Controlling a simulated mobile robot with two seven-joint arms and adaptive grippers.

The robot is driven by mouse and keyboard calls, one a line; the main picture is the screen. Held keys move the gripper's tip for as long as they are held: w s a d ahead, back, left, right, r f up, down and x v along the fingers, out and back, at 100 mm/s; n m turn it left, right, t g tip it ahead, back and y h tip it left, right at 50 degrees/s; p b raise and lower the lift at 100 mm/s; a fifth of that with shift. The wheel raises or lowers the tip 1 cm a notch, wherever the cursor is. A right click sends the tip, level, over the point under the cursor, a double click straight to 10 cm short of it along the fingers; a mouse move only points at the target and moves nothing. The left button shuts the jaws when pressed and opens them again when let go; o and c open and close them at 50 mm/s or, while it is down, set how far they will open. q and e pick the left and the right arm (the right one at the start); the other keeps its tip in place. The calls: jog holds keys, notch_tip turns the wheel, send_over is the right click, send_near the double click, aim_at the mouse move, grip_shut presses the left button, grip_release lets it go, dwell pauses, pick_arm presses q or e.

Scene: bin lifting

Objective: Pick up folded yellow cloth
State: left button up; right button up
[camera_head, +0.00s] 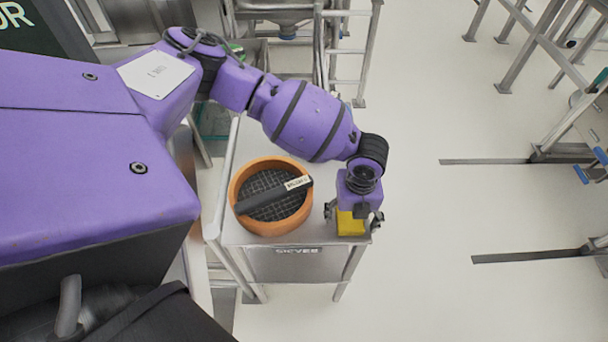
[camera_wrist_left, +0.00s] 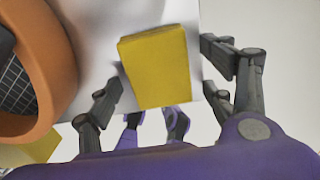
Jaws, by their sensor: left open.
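The folded yellow cloth (camera_head: 350,223) lies on the right end of a small light-topped table (camera_head: 237,232). It shows as a thick yellow block in the left wrist view (camera_wrist_left: 157,68). My left gripper (camera_head: 353,216) is over the cloth and open, with its fingers apart on either side of it. In the wrist view the fingers (camera_wrist_left: 160,85) stand clear of the cloth's two sides. The wrist hides part of the cloth in the head view. My right gripper does not show.
A round orange sieve (camera_head: 235,187) with dark mesh and a labelled dark bar (camera_head: 262,201) across it stands left of the cloth on the same table. The table's front and right edges are close to the cloth. Open floor (camera_head: 420,250) lies to the right.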

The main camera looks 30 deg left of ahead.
aim_at(351, 218)
pick_arm(q)
jog(key=c, duration=1.1)
notch_tip(351, 218, up, 10)
jog(key=shift+r, duration=0.1)
jog(key=shift+o, duration=1.3)
jog(key=shift+c, duration=1.3)
